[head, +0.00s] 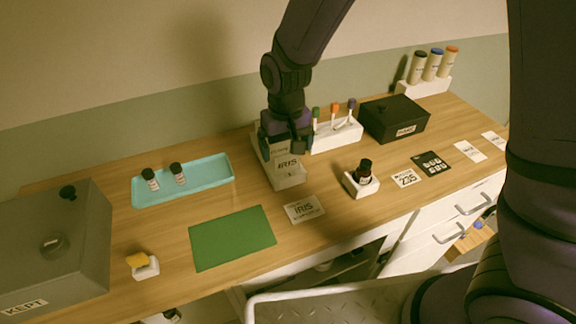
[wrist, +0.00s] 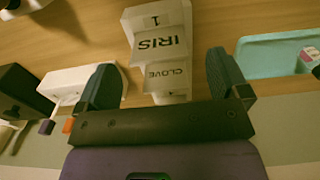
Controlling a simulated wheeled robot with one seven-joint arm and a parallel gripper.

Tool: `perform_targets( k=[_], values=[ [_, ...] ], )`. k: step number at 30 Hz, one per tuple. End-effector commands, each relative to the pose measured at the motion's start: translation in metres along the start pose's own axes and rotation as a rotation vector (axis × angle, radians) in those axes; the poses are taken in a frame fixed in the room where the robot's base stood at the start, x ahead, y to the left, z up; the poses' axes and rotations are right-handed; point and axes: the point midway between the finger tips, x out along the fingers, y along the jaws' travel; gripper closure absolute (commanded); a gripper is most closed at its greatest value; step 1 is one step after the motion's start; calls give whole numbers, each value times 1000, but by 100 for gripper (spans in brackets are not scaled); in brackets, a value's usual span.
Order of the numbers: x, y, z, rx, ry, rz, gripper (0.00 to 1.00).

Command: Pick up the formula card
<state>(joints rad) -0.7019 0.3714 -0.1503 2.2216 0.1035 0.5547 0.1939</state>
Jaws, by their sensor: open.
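A white stepped holder (head: 287,180) stands near the middle of the table under my gripper (head: 288,145). Tilted cards in it read IRIS (wrist: 160,47) and CLOVE (wrist: 167,76) in the wrist view, with a 1 on the holder's front. Another pale card (head: 304,210) lettered IRIS with smaller print lies flat at the table's front. I cannot tell from the lettering which one is the formula card. My gripper also shows in the wrist view (wrist: 163,68); its fingers are apart, one on each side of the holder's cards, with nothing visibly held.
A green mat (head: 232,238) and a teal tray (head: 200,187) with two bottles lie left. A grey KEPT box (head: 70,250) is far left. A dark bottle in a white stand (head: 360,187), a tube rack (head: 338,137) and a black box (head: 393,117) are right.

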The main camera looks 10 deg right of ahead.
Motion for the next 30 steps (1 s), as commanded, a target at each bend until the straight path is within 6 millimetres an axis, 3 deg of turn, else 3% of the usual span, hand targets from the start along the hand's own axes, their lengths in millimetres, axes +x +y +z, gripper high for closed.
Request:
perform_targets(
  k=[12,21,28,30],
  values=[
    [48,2,2,0,-1,0,6],
    [51,2,2,0,1,-1,6],
    [51,2,2,0,1,-1,57],
    [51,2,2,0,1,-1,59]
  ],
)
